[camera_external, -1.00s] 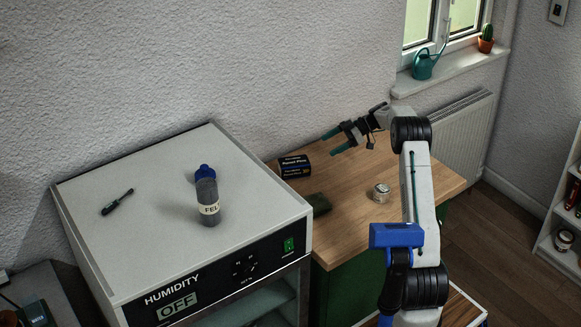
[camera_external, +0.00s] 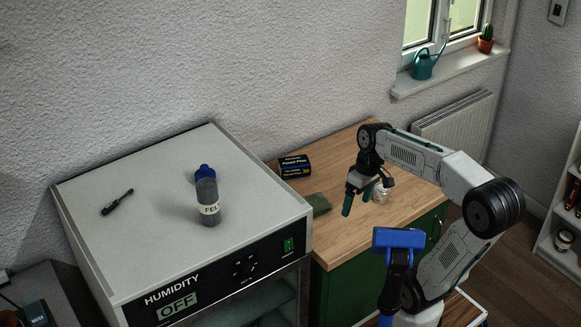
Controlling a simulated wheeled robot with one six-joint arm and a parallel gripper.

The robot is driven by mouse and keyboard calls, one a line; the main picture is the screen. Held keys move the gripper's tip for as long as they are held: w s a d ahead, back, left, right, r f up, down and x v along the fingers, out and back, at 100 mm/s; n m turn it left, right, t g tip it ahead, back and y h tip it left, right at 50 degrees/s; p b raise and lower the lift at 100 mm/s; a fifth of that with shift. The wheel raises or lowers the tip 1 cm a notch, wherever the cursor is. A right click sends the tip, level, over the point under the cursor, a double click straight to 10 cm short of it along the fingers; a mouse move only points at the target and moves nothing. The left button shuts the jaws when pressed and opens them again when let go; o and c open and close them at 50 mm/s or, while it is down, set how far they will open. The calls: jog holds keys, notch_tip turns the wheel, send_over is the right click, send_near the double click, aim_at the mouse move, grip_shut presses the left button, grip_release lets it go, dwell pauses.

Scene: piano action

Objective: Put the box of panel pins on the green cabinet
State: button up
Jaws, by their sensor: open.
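The box of panel pins (camera_external: 294,167) is dark with yellow and white lettering. It lies on the wooden top of the green cabinet (camera_external: 345,232), near the wall and beside the grey humidity cabinet. My gripper (camera_external: 357,203) is open and empty, pointing down above the front part of the wooden top. It is to the right of and nearer the camera than the box, clear of it.
A green cloth or pad (camera_external: 318,204) lies in front of the box. A small jar (camera_external: 381,192) stands just behind my gripper, partly hidden. The humidity cabinet (camera_external: 135,190) carries a blue-capped bottle (camera_external: 207,197) and a screwdriver (camera_external: 117,202).

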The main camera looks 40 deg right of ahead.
jog(key=s+f+m+t+h, duration=0.1)
jog(key=s+f, duration=0.3)
jog(key=s, duration=0.5)
jog(key=shift+s+d+f+m+h, duration=0.2)
jog(key=shift+d+m+h, duration=0.25)
jog(key=shift+m+h, duration=0.35)
